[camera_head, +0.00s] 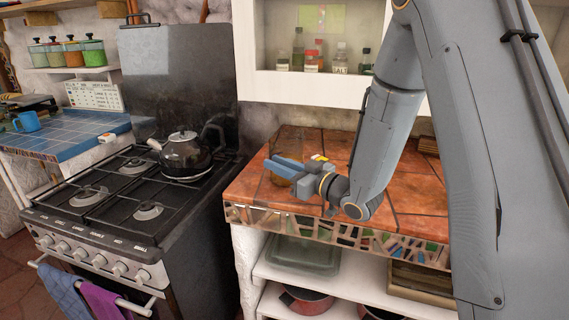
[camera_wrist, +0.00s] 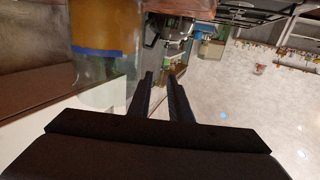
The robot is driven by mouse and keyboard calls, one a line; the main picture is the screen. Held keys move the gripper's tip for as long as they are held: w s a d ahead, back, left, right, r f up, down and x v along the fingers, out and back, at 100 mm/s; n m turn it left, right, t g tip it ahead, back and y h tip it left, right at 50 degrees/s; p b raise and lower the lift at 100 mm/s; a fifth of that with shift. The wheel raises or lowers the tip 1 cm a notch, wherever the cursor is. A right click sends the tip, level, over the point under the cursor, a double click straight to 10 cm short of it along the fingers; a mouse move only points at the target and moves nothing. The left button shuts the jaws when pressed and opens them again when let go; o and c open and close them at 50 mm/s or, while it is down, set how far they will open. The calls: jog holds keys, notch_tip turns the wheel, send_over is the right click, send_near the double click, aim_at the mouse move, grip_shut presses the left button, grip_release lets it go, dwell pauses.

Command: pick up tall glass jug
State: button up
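The tall glass jug (camera_head: 287,138) is see-through and faint. It stands upright on the tiled counter (camera_head: 400,190), near its left end. My gripper (camera_head: 282,167) is in front of the jug in the head view and hides part of its lower body. In the wrist view a large amber-tinted glass body with a blue band, apparently the jug (camera_wrist: 102,35), fills the upper left. It lies beside the two dark fingers (camera_wrist: 160,78), not between them. The fingers are apart with a gap and nothing shows between them.
A stove (camera_head: 120,200) with a dark kettle (camera_head: 186,152) stands left of the counter. A white wall cabinet (camera_head: 310,80) with bottles hangs above the counter. Shelves below hold a glass dish (camera_head: 303,254) and a red pot (camera_head: 305,300). The counter's right part is mostly clear.

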jog(key=p+x, duration=0.2)
jog(key=x, duration=0.6)
jog(key=shift+w, duration=0.15)
jog(key=shift+a, duration=0.1)
jog(key=shift+c, duration=0.3)
grip_shut()
dwell(0.9)
